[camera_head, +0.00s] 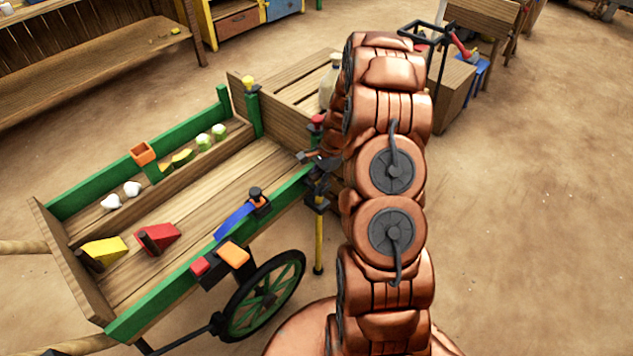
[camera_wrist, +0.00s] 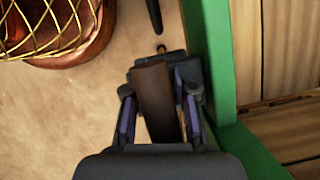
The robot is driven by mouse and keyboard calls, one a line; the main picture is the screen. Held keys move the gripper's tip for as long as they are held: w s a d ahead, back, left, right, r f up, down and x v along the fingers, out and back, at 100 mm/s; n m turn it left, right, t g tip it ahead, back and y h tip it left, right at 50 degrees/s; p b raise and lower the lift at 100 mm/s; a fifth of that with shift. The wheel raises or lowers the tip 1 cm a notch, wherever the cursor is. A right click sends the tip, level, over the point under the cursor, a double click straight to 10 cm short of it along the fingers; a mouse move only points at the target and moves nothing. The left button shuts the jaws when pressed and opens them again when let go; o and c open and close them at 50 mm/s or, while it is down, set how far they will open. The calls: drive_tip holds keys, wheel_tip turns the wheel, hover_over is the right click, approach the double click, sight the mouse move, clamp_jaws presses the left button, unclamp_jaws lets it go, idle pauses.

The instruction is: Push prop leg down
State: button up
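The prop leg (camera_head: 319,240) is a thin yellow pole with a dark foot. It stands upright at the cart's side, and its foot appears to be at the ground. A dark bracket (camera_head: 317,203) sits around its upper part. My gripper (camera_head: 318,168) is at the cart's green side rail, by the leg's top, partly hidden by my arm. In the wrist view my gripper (camera_wrist: 160,112) has its fingers apart, with a brown wooden piece (camera_wrist: 154,95) between them. Narrow gaps show beside this piece. A dark part (camera_wrist: 160,48) with a yellow spot lies beyond it.
The green-railed cart (camera_head: 165,310) holds a yellow wedge (camera_head: 104,250), a red wedge (camera_head: 160,238) and small items. Its spoked wheel (camera_head: 266,297) is near the leg. A red knob (camera_head: 317,121) stands by my arm. Open dirt floor (camera_head: 530,220) lies to the right.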

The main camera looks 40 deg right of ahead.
drive_tip(key=o, duration=0.5)
drive_tip(key=shift+f, duration=0.15)
drive_tip(key=v, duration=1)
drive_tip(key=shift+w+d+r, duration=0.1)
drive_tip(key=shift+d+r, duration=0.35)
drive_tip(key=shift+r, duration=0.5)
